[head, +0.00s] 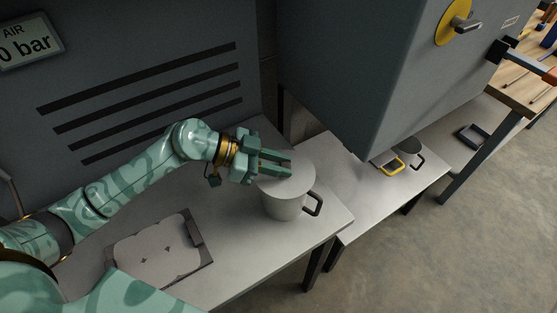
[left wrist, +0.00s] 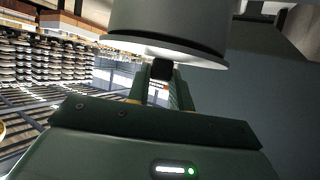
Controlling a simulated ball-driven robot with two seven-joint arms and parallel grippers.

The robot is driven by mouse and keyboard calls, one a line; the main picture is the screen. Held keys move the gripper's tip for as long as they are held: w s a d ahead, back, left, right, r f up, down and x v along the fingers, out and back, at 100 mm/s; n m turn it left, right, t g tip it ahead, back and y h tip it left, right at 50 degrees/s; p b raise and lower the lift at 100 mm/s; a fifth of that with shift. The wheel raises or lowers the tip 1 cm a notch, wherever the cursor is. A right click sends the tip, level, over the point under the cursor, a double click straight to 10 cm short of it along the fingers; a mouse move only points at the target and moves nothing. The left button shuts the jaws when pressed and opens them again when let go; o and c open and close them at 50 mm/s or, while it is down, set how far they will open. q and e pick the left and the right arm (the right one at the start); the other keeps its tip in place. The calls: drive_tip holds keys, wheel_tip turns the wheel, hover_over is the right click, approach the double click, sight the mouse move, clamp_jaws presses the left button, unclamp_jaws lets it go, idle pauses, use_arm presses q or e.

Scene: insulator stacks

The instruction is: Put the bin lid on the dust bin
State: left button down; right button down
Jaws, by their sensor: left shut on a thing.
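The dust bin (head: 284,207) is a light grey round pot with a dark side handle, upright on the grey table. The bin lid (head: 301,180) is a pale disc over the bin's mouth. I cannot tell whether it touches the rim. My left gripper (head: 289,168) reaches in from the left over the lid and is shut on its knob, which its fingers mostly hide. In the left wrist view, a dark knob (left wrist: 162,69) sits between the fingertips, beside a large grey round body with a pale rim (left wrist: 180,53). My right gripper is not in view.
A dark tray (head: 205,250) with pale rounded shapes lies on the table at front left. A big grey cabinet (head: 350,70) overhangs behind. A second bench (head: 345,190) to the right holds a yellow-handled item (head: 391,168) and a grey pot (head: 408,149).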

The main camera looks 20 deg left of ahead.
use_arm(q)
drive_tip(key=c, duration=0.7)
unclamp_jaws()
drive_tip(key=shift+r, duration=0.1)
wheel_tip(320, 180, up, 5)
drive_tip(key=p, duration=0.6)
drive_tip(key=shift+r+p, duration=0.95)
drive_tip(key=shift+p, duration=0.7)
